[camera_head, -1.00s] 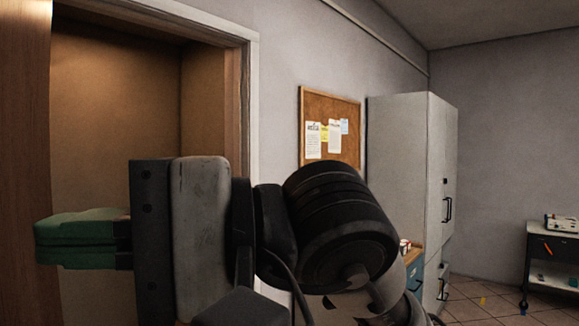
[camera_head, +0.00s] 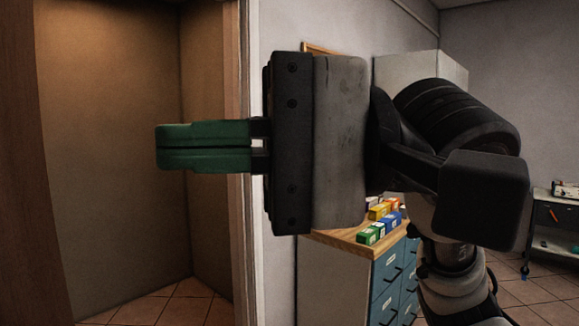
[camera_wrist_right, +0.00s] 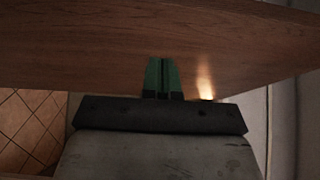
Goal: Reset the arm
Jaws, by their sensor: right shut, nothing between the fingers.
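My right gripper (camera_head: 160,147) is raised in front of the head camera, its green fingers pointing left across the doorway. The two fingers lie together, shut, with nothing between them. In the right wrist view the green fingers (camera_wrist_right: 163,76) also lie side by side, in front of a brown wooden surface (camera_wrist_right: 110,40). I cannot tell whether they touch it. My right arm comes in from the lower right. My left gripper is not in view.
An open doorway (camera_head: 243,200) with a wooden panel (camera_head: 20,180) at its left is behind the gripper. A blue-fronted drawer cabinet (camera_head: 388,283) with small coloured boxes (camera_head: 371,233) on top stands beyond my arm. A white cabinet (camera_head: 420,68) and a cart (camera_head: 553,222) are farther back.

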